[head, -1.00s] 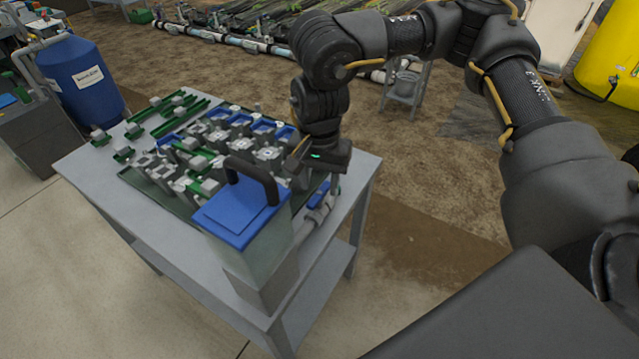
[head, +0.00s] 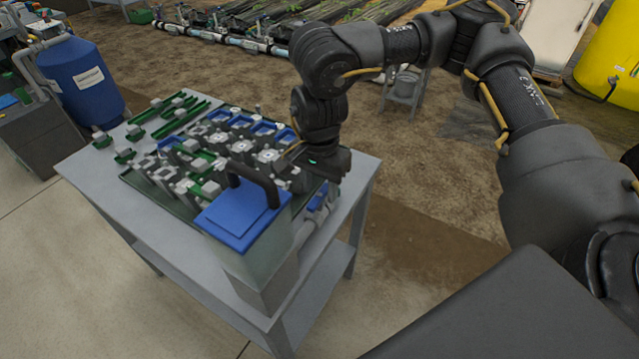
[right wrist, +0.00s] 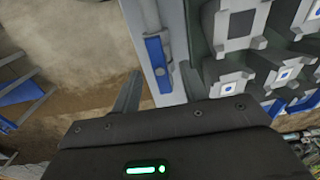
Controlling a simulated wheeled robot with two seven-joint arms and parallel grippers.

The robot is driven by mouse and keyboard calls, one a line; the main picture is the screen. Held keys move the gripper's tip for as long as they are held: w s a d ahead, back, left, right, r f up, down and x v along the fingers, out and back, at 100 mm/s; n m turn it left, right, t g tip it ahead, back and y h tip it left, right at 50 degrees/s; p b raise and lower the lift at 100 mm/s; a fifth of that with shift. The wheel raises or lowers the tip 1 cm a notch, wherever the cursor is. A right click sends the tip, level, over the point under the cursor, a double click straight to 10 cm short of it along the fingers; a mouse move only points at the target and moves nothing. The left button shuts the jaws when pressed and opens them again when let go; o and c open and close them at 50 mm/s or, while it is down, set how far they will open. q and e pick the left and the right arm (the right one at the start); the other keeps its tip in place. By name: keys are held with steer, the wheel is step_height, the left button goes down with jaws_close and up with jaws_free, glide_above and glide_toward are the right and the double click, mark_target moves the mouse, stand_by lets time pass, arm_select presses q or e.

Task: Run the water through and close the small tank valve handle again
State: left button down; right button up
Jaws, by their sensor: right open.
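The small tank (head: 262,262) is a grey box with a blue lid and a black pipe on top, at the table's near corner. Beside it a grey pipe carries a blue valve handle (head: 318,196). In the right wrist view the blue handle (right wrist: 156,66) lies roughly in line with its pipe. My right gripper (head: 290,153) is open, behind the tank and near the handle. In the right wrist view its two fingers (right wrist: 158,85) stand apart, with the handle showing in the gap between them; I cannot tell if they touch it. My left gripper is not in view.
The grey table (head: 105,195) bears a dark green tray with several grey and blue valve blocks. Green rails lie at its far left. A blue barrel (head: 85,82) stands back left, a yellow tank (head: 612,60) at right. The floor right of the table is clear.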

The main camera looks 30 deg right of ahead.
mark_target(320, 195)
steer(key=shift+f+b, duration=1.05)
steer(key=shift+f, duration=0.8)
jaws_close()
steer(key=shift+r+m+p, duration=0.2)
steer(key=shift+m+p, duration=0.5)
steer(key=shift+m, duration=0.4)
steer(key=m+p, duration=0.3)
steer(key=m, duration=0.3)
steer(key=shift+m, duration=0.4)
steer(key=m+p, duration=0.5)
steer(key=m, duration=0.3)
steer(key=shift+m, duration=0.8)
steer(key=shift+f+m, duration=0.15)
steer(key=shift+m, duration=0.25)
